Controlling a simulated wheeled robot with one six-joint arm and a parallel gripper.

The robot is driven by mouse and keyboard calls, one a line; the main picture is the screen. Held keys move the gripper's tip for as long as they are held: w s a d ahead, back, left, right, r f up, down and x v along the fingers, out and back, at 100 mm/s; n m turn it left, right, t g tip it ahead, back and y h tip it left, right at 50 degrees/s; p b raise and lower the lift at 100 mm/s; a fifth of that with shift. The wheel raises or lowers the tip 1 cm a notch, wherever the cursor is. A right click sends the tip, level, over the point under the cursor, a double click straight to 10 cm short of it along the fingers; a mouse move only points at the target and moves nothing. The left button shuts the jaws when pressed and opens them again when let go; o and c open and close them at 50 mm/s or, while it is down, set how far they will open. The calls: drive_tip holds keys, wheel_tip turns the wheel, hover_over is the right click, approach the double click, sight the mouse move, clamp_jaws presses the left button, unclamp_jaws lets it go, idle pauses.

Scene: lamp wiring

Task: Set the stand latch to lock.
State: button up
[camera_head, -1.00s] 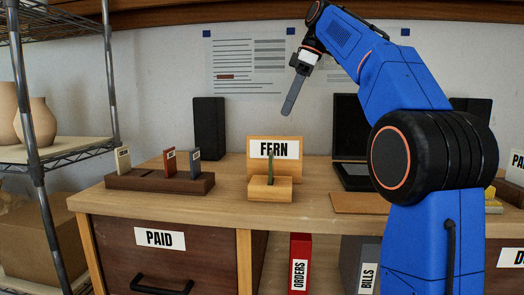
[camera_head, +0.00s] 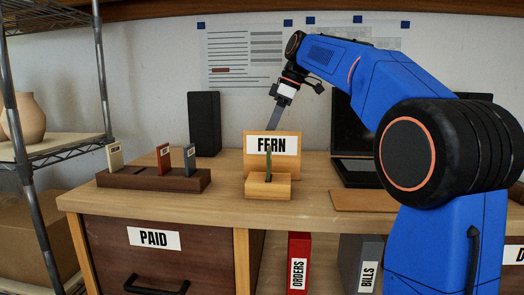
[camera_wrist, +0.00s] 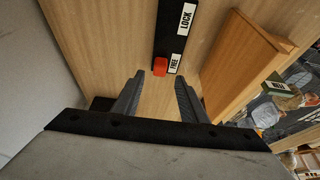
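The stand latch is a black strip (camera_wrist: 173,35) on a light wood surface in the wrist view, with a LOCK label (camera_wrist: 186,19) at its far end and a FREE label (camera_wrist: 175,63) at its near end. Its red knob (camera_wrist: 160,67) sits at the FREE end. My gripper (camera_wrist: 159,80) is open and empty, its fingertips just short of the knob, one to each side. In the head view my gripper (camera_head: 273,119) points down behind the wooden stand (camera_head: 252,172) with the FERN sign (camera_head: 272,145). The latch is hidden there.
A wooden block (camera_wrist: 243,55) rises right of the latch in the wrist view. On the desk (camera_head: 215,209), a dark holder with several upright tags (camera_head: 153,180) stands left of the FERN stand. A black speaker (camera_head: 205,124) is behind, and a laptop (camera_head: 357,172) is to the right.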

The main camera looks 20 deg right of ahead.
drive_tip(key=shift+x, duration=2.95)
